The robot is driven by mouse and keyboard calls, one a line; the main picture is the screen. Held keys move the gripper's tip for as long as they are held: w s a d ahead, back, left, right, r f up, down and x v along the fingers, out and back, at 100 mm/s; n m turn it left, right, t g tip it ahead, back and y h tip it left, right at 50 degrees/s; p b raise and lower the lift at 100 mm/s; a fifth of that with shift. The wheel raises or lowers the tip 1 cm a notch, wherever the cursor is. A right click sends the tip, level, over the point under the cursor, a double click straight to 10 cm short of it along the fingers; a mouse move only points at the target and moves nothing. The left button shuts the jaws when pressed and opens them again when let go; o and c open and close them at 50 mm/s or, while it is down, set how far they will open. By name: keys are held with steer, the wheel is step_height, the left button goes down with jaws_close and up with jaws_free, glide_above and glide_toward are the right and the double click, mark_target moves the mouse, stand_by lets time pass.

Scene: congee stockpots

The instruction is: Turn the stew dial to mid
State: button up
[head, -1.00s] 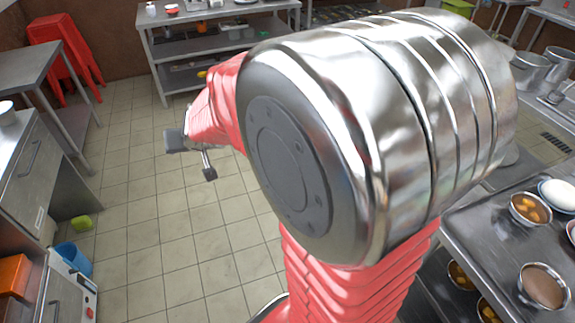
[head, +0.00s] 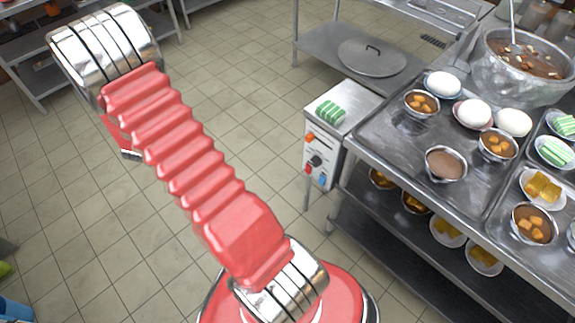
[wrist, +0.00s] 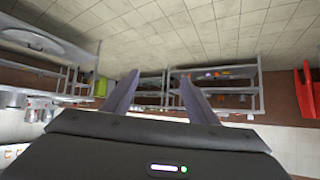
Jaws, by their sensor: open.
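A white control box (head: 321,150) stands at the left end of the metal table in the head view. Its front has a round dark dial (head: 316,161) with orange, red and blue parts around it. The dial's setting and any labels are too small to read. My gripper shows in the wrist view (wrist: 160,78) with its two fingers spread and nothing between them. The dial is not recognisable in the wrist view.
A steel table (head: 375,139) holds bowls of food, white domed items and plates. A large stew pot (head: 485,85) stands behind, right. A green-striped item (head: 331,111) lies on the box. The tiled floor (head: 250,110) between arm and box is clear.

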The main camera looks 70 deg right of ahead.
steer(key=s+d+f+m+g+h, duration=0.2)
steer(key=s+d+f+g, duration=0.1)
steer(key=s+d+f, duration=0.5)
steer(key=m+g+h, duration=0.1)
steer(key=g+h, duration=0.4)
steer(key=g, duration=0.7)
glide_toward(313, 163)
steer(key=v, duration=0.6)
steer(key=shift+s+d+r, duration=0.1)
steer(key=shift+d, duration=0.1)
steer(key=shift+f+x, duration=0.2)
steer(key=shift+x, duration=6.7)
steer(key=shift+c, duration=0.5)
